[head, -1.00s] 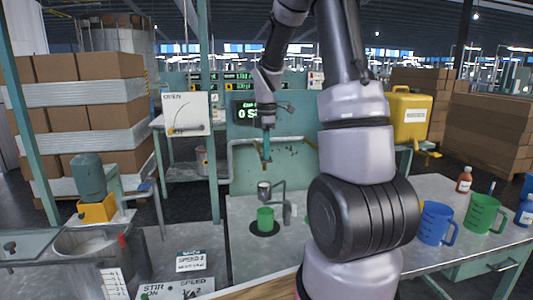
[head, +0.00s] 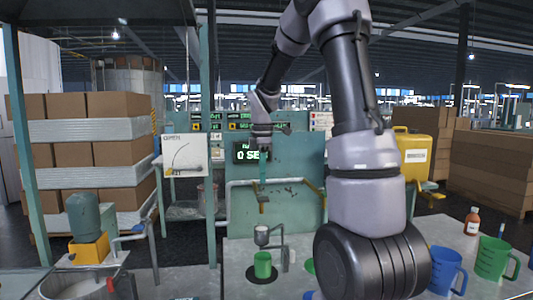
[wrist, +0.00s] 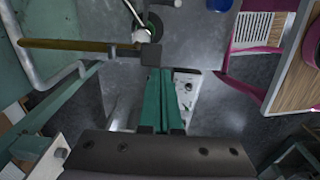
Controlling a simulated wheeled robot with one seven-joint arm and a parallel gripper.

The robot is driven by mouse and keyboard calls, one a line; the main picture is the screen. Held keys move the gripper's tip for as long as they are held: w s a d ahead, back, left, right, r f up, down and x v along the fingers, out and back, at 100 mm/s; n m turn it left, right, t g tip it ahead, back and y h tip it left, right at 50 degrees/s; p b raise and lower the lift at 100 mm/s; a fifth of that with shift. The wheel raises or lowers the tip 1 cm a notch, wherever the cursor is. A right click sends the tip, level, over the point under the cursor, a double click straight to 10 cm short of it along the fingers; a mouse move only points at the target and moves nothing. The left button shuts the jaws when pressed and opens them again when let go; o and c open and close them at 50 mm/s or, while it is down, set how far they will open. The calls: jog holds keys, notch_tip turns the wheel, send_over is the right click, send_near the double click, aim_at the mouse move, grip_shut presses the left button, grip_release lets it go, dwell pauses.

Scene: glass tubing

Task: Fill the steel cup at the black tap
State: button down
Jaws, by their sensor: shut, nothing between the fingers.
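My gripper (head: 263,198) is shut and empty, with its teal fingers pointing down in front of the teal panel. The fingers also show in the wrist view (wrist: 166,90), pressed together. I cannot pick out a steel cup for certain in either view. I cannot pick out a black tap for certain either. A small grey cup-shaped piece (head: 262,235) on a bent grey pipe stands below my gripper in the head view. Under it a green cup (head: 263,265) stands on a black disc (head: 262,278). My arm hides part of the bench to the right.
A blue jug (head: 444,270), a green jug (head: 492,257) and a brown bottle (head: 472,221) stand on the right bench. A yellow container (head: 412,152) is behind. A green upright post (head: 211,120) stands left of my gripper. A metal vat (head: 85,288) is at lower left.

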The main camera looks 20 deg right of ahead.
notch_tip(320, 180, up, 8)
jog(key=shift+s+f, duration=0.2)
jog(key=shift+s, duration=0.15)
jog(key=shift+d, duration=0.1)
jog(key=s+a+r+m+t, duration=0.1)
jog(key=s+m+t, duration=0.1)
jog(key=s+m, duration=0.4)
jog(key=s+a+r+m+t+y, duration=0.1)
jog(key=s+a+r+m+t, duration=0.1)
jog(key=s+m, duration=0.5)
jog(key=s+a+r+m+t+y, duration=0.1)
jog(key=s+a+r+m+t, duration=0.1)
jog(key=s+m, duration=0.5)
jog(key=shift+s+t, duration=0.45)
jog(key=shift+t, duration=0.15)
